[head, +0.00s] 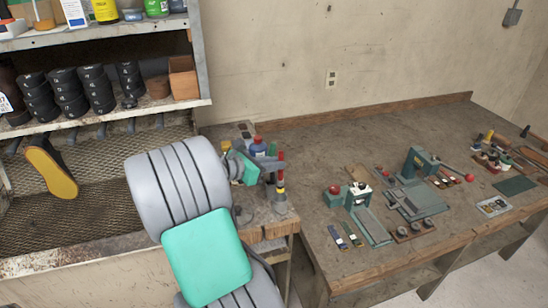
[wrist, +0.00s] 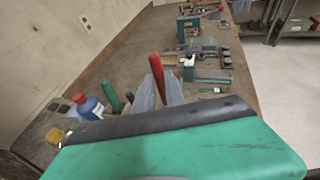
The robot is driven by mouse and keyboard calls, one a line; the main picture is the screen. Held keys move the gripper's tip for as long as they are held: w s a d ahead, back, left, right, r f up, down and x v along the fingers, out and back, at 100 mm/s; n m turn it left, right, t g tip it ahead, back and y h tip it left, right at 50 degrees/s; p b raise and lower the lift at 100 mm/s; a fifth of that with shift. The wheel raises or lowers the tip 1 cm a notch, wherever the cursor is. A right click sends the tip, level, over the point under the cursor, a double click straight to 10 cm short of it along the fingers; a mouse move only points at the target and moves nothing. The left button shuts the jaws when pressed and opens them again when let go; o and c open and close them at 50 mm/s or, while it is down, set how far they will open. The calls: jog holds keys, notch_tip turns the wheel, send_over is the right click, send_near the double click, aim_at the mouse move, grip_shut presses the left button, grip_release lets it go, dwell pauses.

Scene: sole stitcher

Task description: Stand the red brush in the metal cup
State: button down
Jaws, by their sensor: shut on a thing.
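My gripper (head: 275,168) is shut on the red brush (head: 281,157) above the left bench's right front corner. In the head view the brush is about upright, red at the top, with dark and yellow parts lower down. In the wrist view its red handle (wrist: 156,68) rises between my grey fingers (wrist: 160,95); its lower end is hidden by my gripper. A small grey shape (head: 279,208) shows right below the brush in the head view. I cannot tell whether it is the metal cup or whether the brush touches it.
A blue bottle with a red cap (wrist: 88,106) and green handles (wrist: 112,96) stand close to my gripper. The bench on the right (head: 300,150) carries a green press (head: 420,162) and several small tools. A shelf with black rolls (head: 68,90) is at left.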

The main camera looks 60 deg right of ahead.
jog(key=shift+f+b, duration=2)
jog(key=shift+f, duration=1.5)
jog(key=c, duration=1.3)
grip_release()
jog(key=shift+a, duration=0.1)
jog(key=b, duration=0.1)
send_near(278, 181)
jog(key=shift+s, duration=0.1)
